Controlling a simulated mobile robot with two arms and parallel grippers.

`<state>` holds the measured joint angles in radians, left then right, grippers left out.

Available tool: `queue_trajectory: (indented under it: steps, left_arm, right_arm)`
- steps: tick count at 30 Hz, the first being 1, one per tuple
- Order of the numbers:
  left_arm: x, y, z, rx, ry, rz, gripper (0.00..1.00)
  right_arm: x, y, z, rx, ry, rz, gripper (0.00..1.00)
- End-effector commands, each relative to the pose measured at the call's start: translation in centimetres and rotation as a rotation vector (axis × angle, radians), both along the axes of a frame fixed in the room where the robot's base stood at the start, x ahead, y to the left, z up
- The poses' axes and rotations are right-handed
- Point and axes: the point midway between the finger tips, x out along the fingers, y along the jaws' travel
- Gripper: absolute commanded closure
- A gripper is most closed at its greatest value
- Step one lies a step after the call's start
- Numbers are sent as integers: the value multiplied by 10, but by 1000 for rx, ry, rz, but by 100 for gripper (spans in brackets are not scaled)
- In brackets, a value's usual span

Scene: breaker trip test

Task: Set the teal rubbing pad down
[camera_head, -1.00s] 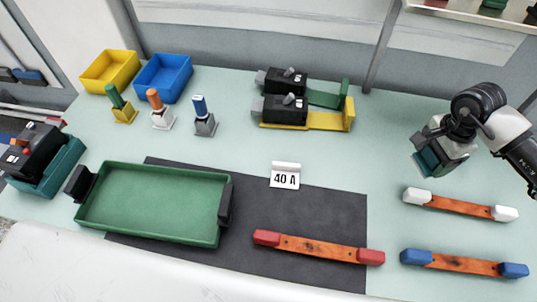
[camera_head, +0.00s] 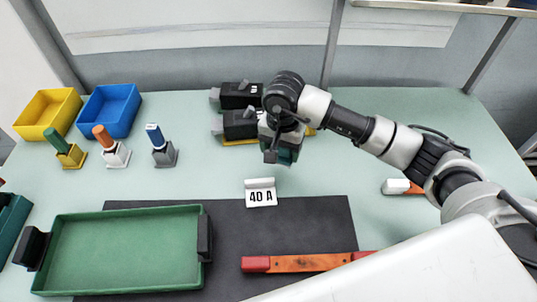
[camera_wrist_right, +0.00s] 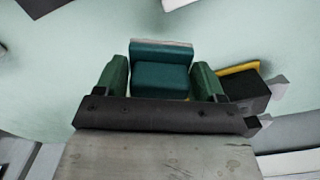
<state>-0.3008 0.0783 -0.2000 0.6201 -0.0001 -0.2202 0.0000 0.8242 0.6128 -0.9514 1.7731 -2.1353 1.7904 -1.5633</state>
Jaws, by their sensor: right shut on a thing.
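The teal rubbing pad (camera_wrist_right: 160,78) sits between the two green fingers of my right gripper (camera_wrist_right: 161,84) in the wrist view, and the gripper is shut on it. In the head view the right gripper (camera_head: 283,138) is in front of and to the right of the black breakers. The pad (camera_head: 288,156) shows only partly there, below the gripper, above the bench (camera_head: 350,175). I cannot tell whether the pad touches the bench. My left gripper is not in view.
Black breakers (camera_head: 238,125) stand close left of the gripper. The 40 A card (camera_head: 262,193) stands at the back of the dark mat (camera_head: 330,225). A green tray (camera_head: 125,250) and a red-ended bar (camera_head: 295,263) lie in front. Bench between stamps and card is clear.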

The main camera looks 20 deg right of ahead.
Motion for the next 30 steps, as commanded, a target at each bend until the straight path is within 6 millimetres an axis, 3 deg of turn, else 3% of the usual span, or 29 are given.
queue_trajectory:
  steps: [6,16,29,30]
  left_arm:
    - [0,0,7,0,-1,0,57]
    - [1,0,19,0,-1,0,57]
    - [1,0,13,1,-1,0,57]
    - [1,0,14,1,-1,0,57]
  right_arm:
    - [18,19,-15,-1,1,-1,53]
    - [19,20,-53,0,3,-1,53]
    - [20,19,-62,-1,-2,0,53]
    - [19,19,-61,-1,-1,0,28]
